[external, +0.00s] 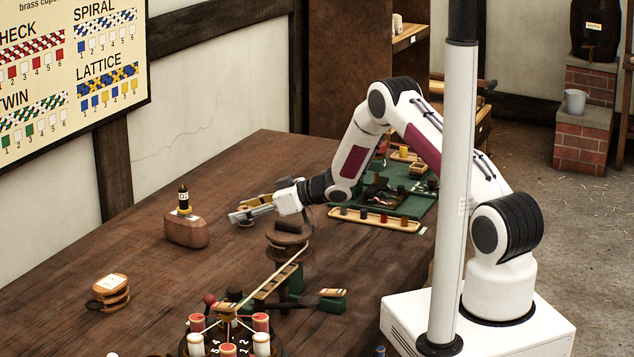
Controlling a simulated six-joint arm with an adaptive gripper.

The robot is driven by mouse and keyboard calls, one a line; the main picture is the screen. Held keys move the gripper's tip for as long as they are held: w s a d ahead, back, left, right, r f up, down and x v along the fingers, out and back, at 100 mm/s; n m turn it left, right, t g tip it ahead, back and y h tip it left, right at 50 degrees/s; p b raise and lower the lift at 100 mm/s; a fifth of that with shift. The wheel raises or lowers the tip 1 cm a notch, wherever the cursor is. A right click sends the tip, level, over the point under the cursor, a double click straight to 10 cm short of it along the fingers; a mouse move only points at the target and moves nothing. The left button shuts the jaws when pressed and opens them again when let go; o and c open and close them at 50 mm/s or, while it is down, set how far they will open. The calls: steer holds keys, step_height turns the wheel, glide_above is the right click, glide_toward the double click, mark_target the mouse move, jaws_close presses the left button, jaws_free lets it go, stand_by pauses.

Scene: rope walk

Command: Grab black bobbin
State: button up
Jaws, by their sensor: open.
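My gripper (241,212) is open and points left above the table, between the wooden block and the round wooden stand. Nothing shows between its fingers. A light wooden rack (374,224) to the right, below my forearm, holds several small bobbins in a row; some look dark, but I cannot tell for sure which is black. A dark, black-looking piece (234,294) also stands at the back of the round carousel (186,350), behind its red and white bobbins. My gripper is apart from both.
A wooden block (187,231) with a dark bottle on top stands left of my gripper. The round wooden stand (288,240) and a slanted wooden rail (278,284) lie below it. A green tray (412,206) with small parts is at right. The table's left-back area is clear.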

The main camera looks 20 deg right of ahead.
steer(key=c, duration=1.1)
steer(key=shift+o, duration=0.2)
steer(key=shift+r, duration=0.15)
step_height(320, 180, up, 10)
stand_by(0.4)
